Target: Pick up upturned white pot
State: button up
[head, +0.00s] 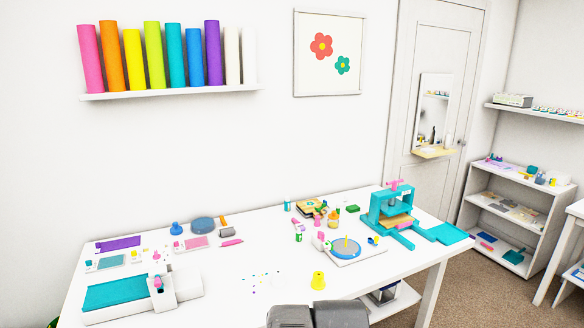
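I cannot make out an upturned white pot for certain in the head view. A small yellow cup-like piece (318,281), wider at its base, stands near the front edge of the white table (225,290). A small white piece with pink on it (319,240) stands beside the blue disc, too small to tell its shape. My gripper does not show; only grey parts of my own body show at the bottom edge.
A teal press (395,208) stands at the table's right, near a blue disc on a white board (346,249). A teal-bedded machine (125,292) sits at the front left. Small craft pieces lie between. White shelves (510,205) stand far right.

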aim_at(279, 280)
jog(key=i+l, duration=0.1)
jog(key=l, duration=0.2)
jog(key=i+u, duration=0.4)
jog(key=i, duration=0.2)
jog(key=i+l+u, duration=0.1)
jog(key=i+u, duration=0.25)
jog(key=i, duration=0.2)
